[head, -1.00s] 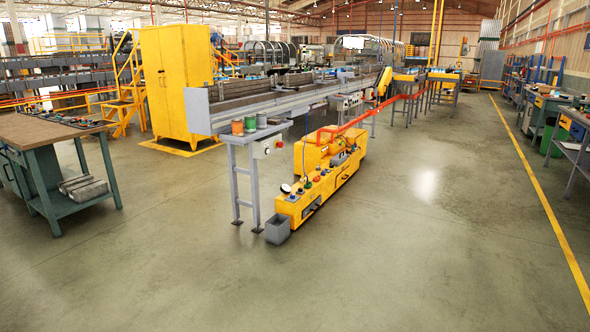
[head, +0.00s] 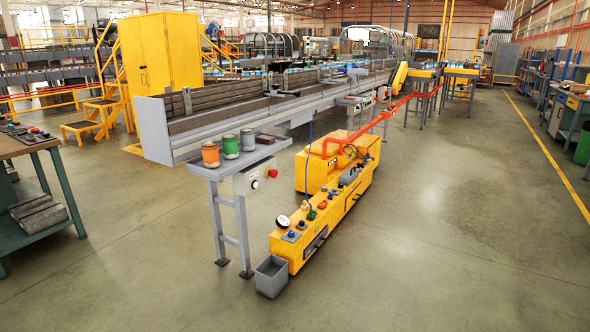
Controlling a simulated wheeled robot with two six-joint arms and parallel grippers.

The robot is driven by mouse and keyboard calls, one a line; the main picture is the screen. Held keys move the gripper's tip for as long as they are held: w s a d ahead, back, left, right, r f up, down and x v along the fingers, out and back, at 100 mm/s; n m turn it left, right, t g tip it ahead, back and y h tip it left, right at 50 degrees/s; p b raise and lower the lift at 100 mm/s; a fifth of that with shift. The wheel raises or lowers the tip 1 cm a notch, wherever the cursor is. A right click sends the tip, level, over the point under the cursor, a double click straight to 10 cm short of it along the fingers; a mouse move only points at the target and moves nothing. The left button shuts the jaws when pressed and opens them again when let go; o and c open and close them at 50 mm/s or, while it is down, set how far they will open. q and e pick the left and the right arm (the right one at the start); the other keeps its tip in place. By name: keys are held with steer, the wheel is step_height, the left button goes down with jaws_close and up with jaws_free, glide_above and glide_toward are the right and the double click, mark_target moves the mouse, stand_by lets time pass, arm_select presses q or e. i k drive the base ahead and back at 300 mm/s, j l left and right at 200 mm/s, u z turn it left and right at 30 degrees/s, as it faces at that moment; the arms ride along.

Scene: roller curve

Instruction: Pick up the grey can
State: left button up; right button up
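The grey can (head: 247,140) stands upright on a small grey stand (head: 213,170) at the near end of the conveyor. It is the rightmost of three cans in a row. A green can (head: 230,147) stands just left of it, and an orange can (head: 210,155) is at the left end. A small dark flat item (head: 266,139) lies right of the grey can. Neither of my grippers shows in the head view.
The long conveyor (head: 250,118) runs back from the stand. A yellow machine (head: 335,195) and a grey bin (head: 271,276) stand on the floor right of the stand. A workbench (head: 35,190) is at the left. The floor in front is clear.

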mark_target(248, 143)
steer(key=i, duration=1.1)
steer(key=i+j+z, duration=0.15)
steer(key=i, duration=0.95)
